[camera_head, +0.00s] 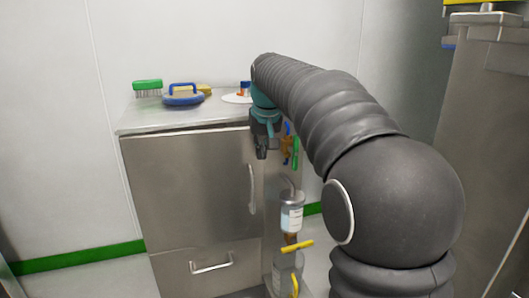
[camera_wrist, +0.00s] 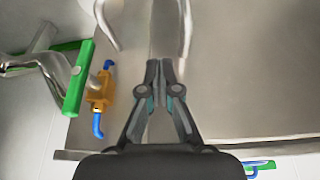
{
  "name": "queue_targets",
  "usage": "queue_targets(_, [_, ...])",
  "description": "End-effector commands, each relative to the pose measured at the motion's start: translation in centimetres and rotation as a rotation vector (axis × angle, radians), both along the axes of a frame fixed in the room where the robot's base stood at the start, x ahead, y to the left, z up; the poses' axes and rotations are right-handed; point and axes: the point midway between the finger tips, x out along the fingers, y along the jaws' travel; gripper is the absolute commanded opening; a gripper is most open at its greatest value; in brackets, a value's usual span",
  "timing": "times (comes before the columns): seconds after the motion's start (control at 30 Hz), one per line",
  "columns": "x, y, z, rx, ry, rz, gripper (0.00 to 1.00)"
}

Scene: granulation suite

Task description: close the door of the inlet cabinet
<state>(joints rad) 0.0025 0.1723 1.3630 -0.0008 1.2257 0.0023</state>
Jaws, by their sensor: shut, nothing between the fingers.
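The steel cabinet has a flat front door (camera_head: 185,185) with a curved vertical handle (camera_head: 252,188) near its right edge. The door looks in line with the cabinet front; I cannot tell whether a small gap is left. In the wrist view the door (camera_wrist: 245,75) fills the right, with the handle (camera_wrist: 187,25) at the top. My gripper (camera_head: 261,154) points down by the door's upper right corner, above the handle. It also shows in the wrist view (camera_wrist: 166,64), with its fingertips together and nothing between them. I cannot tell whether it touches the door.
A green brush (camera_head: 147,86) and a blue-edged item (camera_head: 184,98) lie on the cabinet top (camera_head: 150,119). An orange valve (camera_wrist: 101,92) with blue ends and a green bar (camera_wrist: 76,85) are beside the cabinet. Below them are a labelled bottle (camera_head: 291,216) and a yellow handle (camera_head: 296,245).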

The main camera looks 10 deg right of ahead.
Motion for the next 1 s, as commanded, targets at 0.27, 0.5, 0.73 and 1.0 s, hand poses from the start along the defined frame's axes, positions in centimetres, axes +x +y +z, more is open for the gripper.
queue_targets(0.27, [0.6,0.0,0.0,0.000,0.001,0.000,0.00])
queue_targets(0.5, [0.7,0.0,0.1,-0.001,0.001,0.004,0.00])
queue_targets(0.73, [3.1,-0.2,0.7,0.000,0.003,0.068,0.00])
queue_targets(1.0, [5.5,-0.1,0.3,0.000,-0.002,0.138,0.00])
